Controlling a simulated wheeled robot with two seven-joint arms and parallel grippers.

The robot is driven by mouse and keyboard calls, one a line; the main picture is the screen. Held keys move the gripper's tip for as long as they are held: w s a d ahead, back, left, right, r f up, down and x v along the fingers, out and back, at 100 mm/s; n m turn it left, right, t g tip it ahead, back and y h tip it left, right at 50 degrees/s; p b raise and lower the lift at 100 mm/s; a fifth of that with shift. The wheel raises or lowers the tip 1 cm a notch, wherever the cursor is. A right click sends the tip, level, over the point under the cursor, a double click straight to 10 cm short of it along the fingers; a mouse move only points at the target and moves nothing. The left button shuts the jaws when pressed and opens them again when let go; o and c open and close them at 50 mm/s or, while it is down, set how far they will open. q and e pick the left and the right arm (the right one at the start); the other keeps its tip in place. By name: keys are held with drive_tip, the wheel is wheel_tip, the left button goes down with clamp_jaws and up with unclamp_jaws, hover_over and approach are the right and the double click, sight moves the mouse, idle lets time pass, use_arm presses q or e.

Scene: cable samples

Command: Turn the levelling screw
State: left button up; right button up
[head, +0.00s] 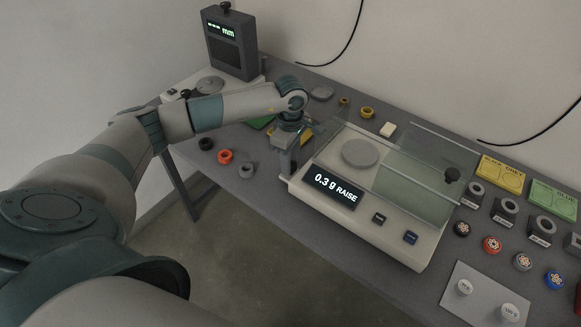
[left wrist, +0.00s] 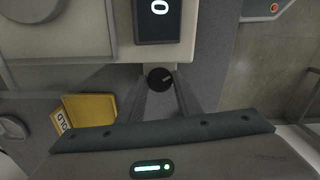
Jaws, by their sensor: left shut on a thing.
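The levelling screw (left wrist: 160,78) is a small round black knob with a pale mark, at the edge of the balance in the left wrist view. My left gripper (head: 286,163) is at the left front corner of the balance (head: 352,222). In the left wrist view its fingers reach either side of the knob, shut on it. In the head view the gripper hides the screw. The balance display (head: 335,190) reads "0.3 g RAISE"; part of it also shows in the left wrist view (left wrist: 159,15). My right gripper is not in view.
A dark box with a lit readout (head: 229,40) stands at the back left. Cable samples, coloured cards and a white plate (head: 480,300) fill the right side.

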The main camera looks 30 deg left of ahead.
use_arm(q)
drive_tip(key=shift+n+b, duration=0.85)
drive_tip(key=shift+n, duration=0.35)
drive_tip(key=shift+r, duration=0.1)
drive_tip(key=o, duration=0.8)
drive_tip(key=shift+c, duration=0.2)
